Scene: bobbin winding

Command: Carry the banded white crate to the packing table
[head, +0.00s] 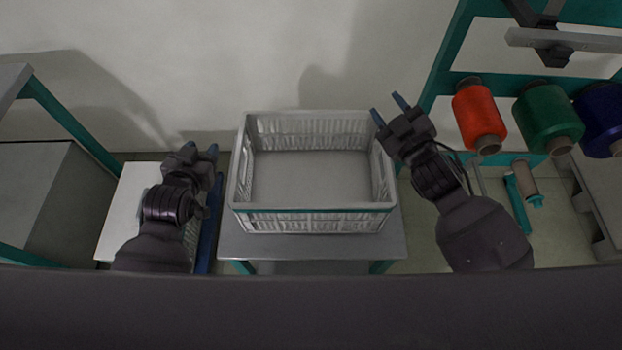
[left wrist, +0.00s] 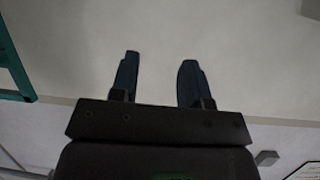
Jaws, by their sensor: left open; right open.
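The white crate (head: 316,220) with a thin green band along its front side stands upright on a small grey table (head: 390,246) with teal legs. The crate looks empty. My left gripper (head: 201,150) is open and empty, left of the crate and apart from it. I cannot tell which table is the packing table.
A teal rack at the right holds a red spool (head: 478,112), a green spool (head: 548,117) and a blue spool (head: 602,120). Left stand a white box-like thing (head: 122,215) beside a blue edge, and a grey cabinet (head: 45,200) with a teal frame. A wall is behind the crate.

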